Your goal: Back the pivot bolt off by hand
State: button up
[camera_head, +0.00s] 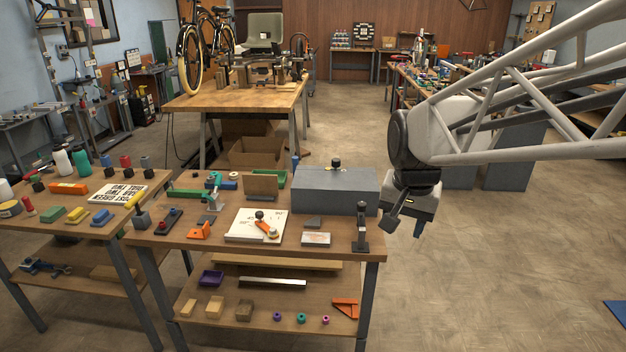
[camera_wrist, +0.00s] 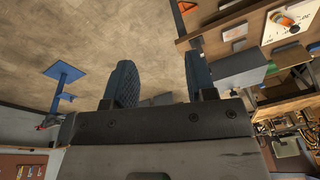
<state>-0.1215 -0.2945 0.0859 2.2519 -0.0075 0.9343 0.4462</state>
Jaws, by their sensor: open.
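I cannot tell for sure which part is the pivot bolt. A black knob (camera_head: 336,163) stands on top of a grey box (camera_head: 355,190) at the bench's back right. A white angle board (camera_head: 240,226) on the bench carries an orange lever (camera_head: 267,229) with a dark round knob (camera_head: 259,215). My gripper (camera_head: 406,222) hangs in the air to the right of the grey box, past the bench's right edge. In the wrist view my gripper (camera_wrist: 160,75) is open, its two dark fingers apart with nothing between them. The angle board (camera_wrist: 289,28) shows there at the upper right.
A black upright fixture (camera_head: 361,235) stands at the bench's front right corner. A small grey block (camera_head: 313,222) and a pale-topped block (camera_head: 316,239) lie between it and the board. The lower shelf holds several small parts. The floor (camera_head: 480,270) right of the bench is clear.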

jog(key=w+a+f+m, duration=0.2)
jog(key=w+a, duration=0.4)
jog(key=w, duration=0.6)
jog(key=m+g, duration=0.2)
jog(key=m, duration=0.4)
send_near(273, 229)
jog(key=shift+s+d+f, duration=0.15)
jog(key=shift+s+d, duration=0.15)
jog(key=shift+s, duration=0.15)
jog(key=shift+w+a+f, duration=0.2)
jog(key=shift+a+f, duration=0.2)
jog(key=shift+a, duration=0.05)
jog(key=shift+f, duration=3.9)
jog(key=shift+c, duration=0.5)
